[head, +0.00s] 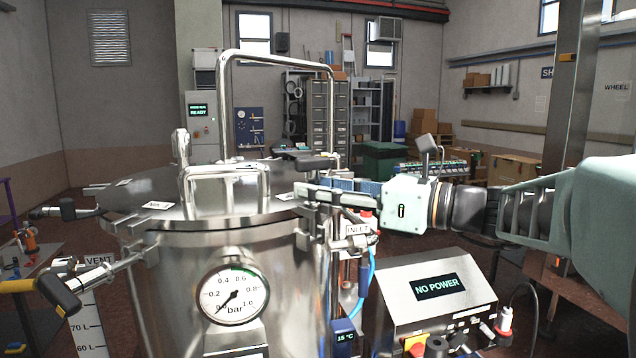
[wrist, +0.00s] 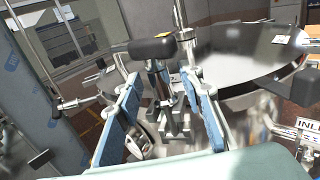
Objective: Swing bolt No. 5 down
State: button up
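A swing bolt with a black T-shaped knob (head: 318,162) stands at the right side of the steel vessel (head: 270,262); its knob is above the lid rim. I cannot read a number on it. My gripper (head: 318,191) reaches in from the right, just below this knob. In the wrist view, the knob (wrist: 152,48) lies beyond the fingertips and the bolt's shaft runs between them. My gripper's blue-padded fingers (wrist: 161,82) are apart, with visible gaps beside the shaft. The bolt's lower end is partly hidden by the fingers in the head view.
Other black-knobbed bolts stick outward at the front left (head: 60,292) and far left (head: 68,210). A tall bent-tube handle (head: 226,100) rises above the lid (head: 125,197). A pressure gauge (head: 234,293) is on the vessel front. A control box (head: 437,291) reading NO POWER stands below my arm.

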jog(key=shift+w+a, duration=0.35)
jog(key=shift+a, duration=0.3)
grip_shut()
